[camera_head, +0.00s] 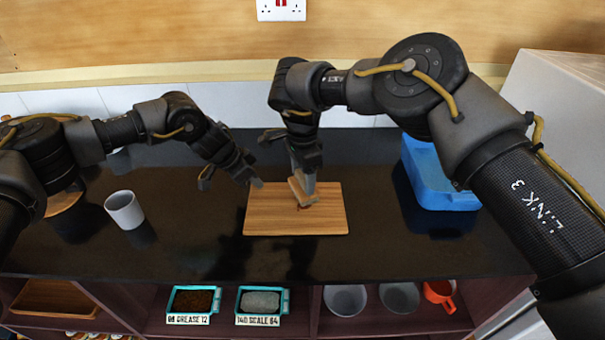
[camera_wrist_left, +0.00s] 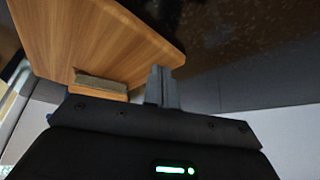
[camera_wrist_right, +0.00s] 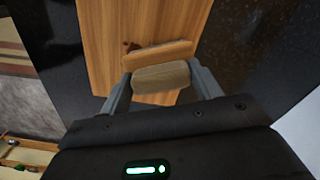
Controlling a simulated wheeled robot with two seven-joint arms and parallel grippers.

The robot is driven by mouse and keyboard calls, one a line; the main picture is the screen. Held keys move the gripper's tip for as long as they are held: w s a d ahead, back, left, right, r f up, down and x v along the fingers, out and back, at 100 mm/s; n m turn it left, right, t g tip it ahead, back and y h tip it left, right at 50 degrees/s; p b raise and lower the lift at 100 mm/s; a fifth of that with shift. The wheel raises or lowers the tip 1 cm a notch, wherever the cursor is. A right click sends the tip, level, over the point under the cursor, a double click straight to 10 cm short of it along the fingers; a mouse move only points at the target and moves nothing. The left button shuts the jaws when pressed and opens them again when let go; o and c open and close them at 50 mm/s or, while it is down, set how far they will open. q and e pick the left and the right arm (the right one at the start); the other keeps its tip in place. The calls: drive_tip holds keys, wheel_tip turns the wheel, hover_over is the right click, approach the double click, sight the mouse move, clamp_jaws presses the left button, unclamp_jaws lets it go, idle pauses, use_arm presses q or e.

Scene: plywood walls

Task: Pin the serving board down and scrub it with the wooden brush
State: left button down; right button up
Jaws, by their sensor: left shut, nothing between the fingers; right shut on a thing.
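The wooden serving board (camera_head: 270,222) lies flat on the dark counter. My left gripper (camera_head: 257,183) is shut and empty, its tips at the board's far left corner; in the left wrist view the closed fingers (camera_wrist_left: 165,82) overlap the board's edge (camera_wrist_left: 110,35). I cannot tell whether they press on it. My right gripper (camera_head: 303,180) is shut on the wooden brush (camera_head: 299,192), over the middle of the board. In the right wrist view the brush (camera_wrist_right: 160,76) sits between the fingers, low over or on the board. A small dark red-brown mark (camera_wrist_right: 130,46) shows beside the brush.
A white cup (camera_head: 124,210) stands on the counter at left. A blue bin (camera_head: 435,180) stands at right, behind my right arm. A round wooden item (camera_head: 63,203) is partly hidden by my left arm.

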sight(303, 196)
drive_tip(key=shift+s+f, duration=0.1)
drive_tip(key=shift+s, duration=1.75)
drive_tip(key=shift+a, duration=0.1)
drive_tip(key=shift+s+f, duration=0.15)
drive_tip(key=shift+s, duration=0.9)
drive_tip(key=shift+s+f, duration=0.15)
drive_tip(key=shift+s, duration=0.9)
drive_tip(key=shift+r, duration=0.1)
drive_tip(key=shift+w+r, duration=0.15)
drive_tip(key=shift+w, duration=0.9)
drive_tip(key=shift+w+r, duration=0.1)
drive_tip(key=shift+w, duration=0.9)
drive_tip(key=shift+w+f, duration=0.1)
drive_tip(key=shift+w, duration=1.9)
drive_tip(key=shift+r, duration=2.5)
